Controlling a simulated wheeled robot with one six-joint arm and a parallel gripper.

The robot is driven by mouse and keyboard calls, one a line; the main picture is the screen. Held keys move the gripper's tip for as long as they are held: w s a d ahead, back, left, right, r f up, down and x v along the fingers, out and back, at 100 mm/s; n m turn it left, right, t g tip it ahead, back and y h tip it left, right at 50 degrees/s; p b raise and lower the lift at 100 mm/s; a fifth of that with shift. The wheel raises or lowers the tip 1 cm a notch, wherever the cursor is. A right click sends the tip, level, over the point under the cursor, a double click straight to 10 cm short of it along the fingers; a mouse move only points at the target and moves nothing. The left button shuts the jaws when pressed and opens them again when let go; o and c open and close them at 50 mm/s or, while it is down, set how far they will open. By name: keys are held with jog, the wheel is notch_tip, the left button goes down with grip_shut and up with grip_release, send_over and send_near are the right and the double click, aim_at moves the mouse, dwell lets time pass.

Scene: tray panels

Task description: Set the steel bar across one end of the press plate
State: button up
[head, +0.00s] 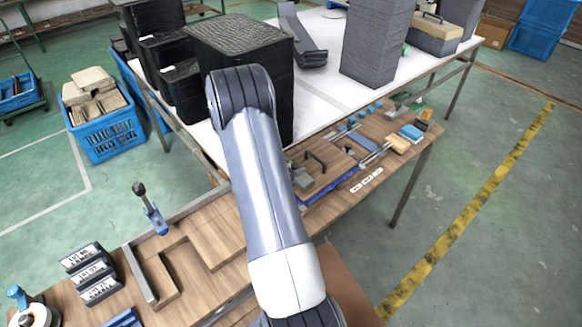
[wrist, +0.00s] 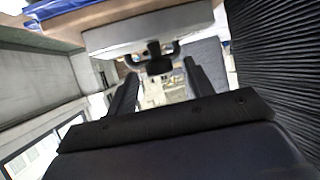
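A wooden board with a black bridge handle (head: 318,160), which looks like the press plate (head: 335,172), lies on the bench just right of my arm, with a blue edge along its front. A thin silvery bar (head: 374,157), perhaps the steel bar, lies right of the board. A small grey block sits at the board's left, partly behind my arm. In the wrist view my gripper (wrist: 160,68) has its two dark fingers apart. A black handle-like part lies between or beyond the fingertips, by a pale grey slab (wrist: 150,35); I cannot tell whether they touch. My arm hides the gripper in the head view.
Black stacked trays (head: 240,45) stand close behind my arm on a white table. Blue and tan blocks (head: 411,132) lie at the bench's right end. Label stands (head: 90,270) and a blue clamp (head: 154,218) are at left. A corrugated dark wall (wrist: 280,70) fills the wrist view's right.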

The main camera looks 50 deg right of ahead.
jog(key=shift+r, duration=0.2)
jog(key=b+v, duration=0.1)
jog(key=v, duration=1.1)
